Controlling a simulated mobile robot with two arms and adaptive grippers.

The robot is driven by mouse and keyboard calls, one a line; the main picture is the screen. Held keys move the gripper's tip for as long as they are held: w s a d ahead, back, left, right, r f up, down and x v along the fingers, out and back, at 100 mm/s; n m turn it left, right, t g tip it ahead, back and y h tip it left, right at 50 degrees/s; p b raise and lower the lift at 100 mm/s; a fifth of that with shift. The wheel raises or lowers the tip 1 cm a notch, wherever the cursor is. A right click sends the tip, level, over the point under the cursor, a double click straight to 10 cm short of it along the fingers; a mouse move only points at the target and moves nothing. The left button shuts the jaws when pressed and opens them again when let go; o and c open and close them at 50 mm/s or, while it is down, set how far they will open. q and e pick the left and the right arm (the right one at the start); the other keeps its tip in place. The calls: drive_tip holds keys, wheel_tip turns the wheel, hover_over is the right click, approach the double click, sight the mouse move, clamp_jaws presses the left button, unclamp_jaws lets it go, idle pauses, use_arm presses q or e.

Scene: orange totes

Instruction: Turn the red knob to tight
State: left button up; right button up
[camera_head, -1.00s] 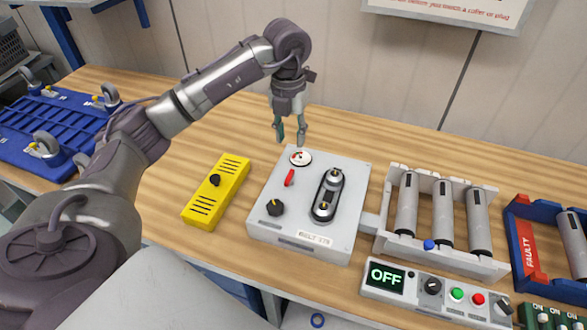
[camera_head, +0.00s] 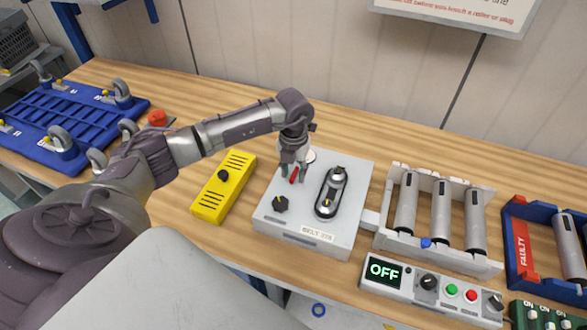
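The red knob (camera_head: 294,175) is a small elongated red handle on top of the light grey belt box (camera_head: 347,239). My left gripper (camera_head: 293,180) points down over it, with its fingertips on either side of the knob. The fingers look a little apart; whether they touch the knob is too small to tell. The round white gauge (camera_head: 310,156) behind the knob is partly hidden by the gripper. A black knob (camera_head: 281,204) and an oval belt unit (camera_head: 330,193) sit on the same box. My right gripper is not in view.
A yellow box (camera_head: 222,187) with a black knob stands left of the grey box. A roller rack (camera_head: 452,257) and a control panel (camera_head: 421,291) reading OFF stand right.

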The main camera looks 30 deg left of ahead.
use_arm(q)
clamp_jaws()
idle(0.4)
